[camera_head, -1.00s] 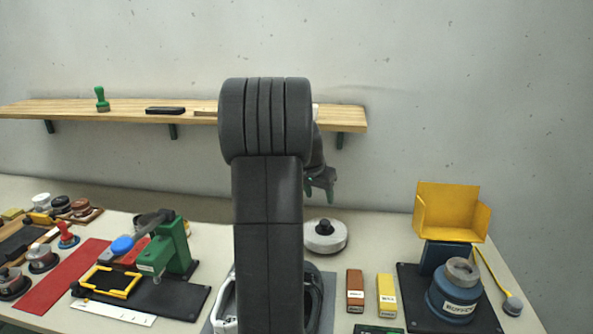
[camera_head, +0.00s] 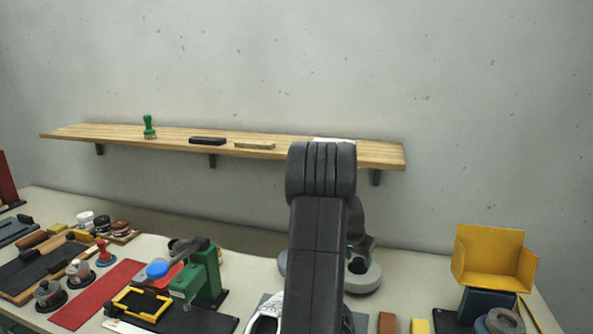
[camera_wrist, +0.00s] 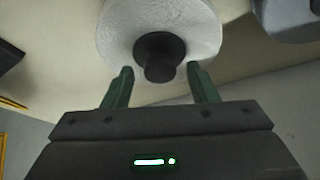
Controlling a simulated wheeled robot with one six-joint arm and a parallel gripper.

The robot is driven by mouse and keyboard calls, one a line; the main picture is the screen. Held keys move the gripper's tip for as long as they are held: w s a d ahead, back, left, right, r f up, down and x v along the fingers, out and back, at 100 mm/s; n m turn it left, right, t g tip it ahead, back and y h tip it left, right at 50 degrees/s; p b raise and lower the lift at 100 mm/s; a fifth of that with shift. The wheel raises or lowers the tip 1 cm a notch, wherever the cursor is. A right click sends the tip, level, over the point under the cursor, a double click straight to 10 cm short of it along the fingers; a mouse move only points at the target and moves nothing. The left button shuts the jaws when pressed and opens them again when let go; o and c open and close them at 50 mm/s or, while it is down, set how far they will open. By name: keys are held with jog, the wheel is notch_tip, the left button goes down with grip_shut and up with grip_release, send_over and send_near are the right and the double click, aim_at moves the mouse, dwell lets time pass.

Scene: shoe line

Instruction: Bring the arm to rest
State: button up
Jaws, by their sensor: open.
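My gripper (camera_wrist: 160,85) is open and empty in the wrist view, its two green fingers apart. A white round disc (camera_wrist: 205,35) with a black knob (camera_wrist: 160,57) shows beyond the fingertips, the knob lying between them in the picture. I cannot tell how far off it is. In the head view my folded arm (camera_head: 318,220) stands upright in the middle and hides the gripper's fingers. The grey-white disc (camera_head: 368,280) shows partly behind the arm, on the bench.
A wooden shelf (camera_head: 290,148) on the wall holds a green stamp (camera_head: 149,128) and dark and tan blocks. A green press (camera_head: 203,275) and red mat (camera_head: 100,295) lie left. A yellow holder (camera_head: 490,258) stands right. A white shoe (camera_head: 265,315) is partly hidden by my arm.

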jog(key=shift+r, duration=0.15)
jog(key=shift+r+p, duration=0.4)
jog(key=shift+p, duration=0.1)
jog(key=b+v, duration=0.2)
jog(key=v, duration=1)
jog(key=x, duration=1.3)
jog(key=shift+s+f, duration=0.1)
jog(key=shift+f, duration=0.25)
jog(key=shift+a+r+p, duration=0.1)
jog(key=shift+r+p, duration=0.75)
jog(key=shift+p, duration=0.15)
jog(key=shift+r+p, duration=0.35)
jog(key=shift+p, duration=0.05)
jog(key=shift+s+r+b, duration=0.15)
jog(key=shift+s+b, duration=0.05)
jog(key=shift+b, duration=0.7)
notch_tip(320, 180, up, 11)
jog(key=s+a+b, duration=0.2)
jog(key=s, duration=0.7)
jog(key=s+a+b, duration=0.3)
jog(key=s, duration=0.6)
jog(key=shift+s+a+f, duration=0.2)
jog(key=shift+s+f, duration=0.05)
jog(key=shift+s, duration=0.1)
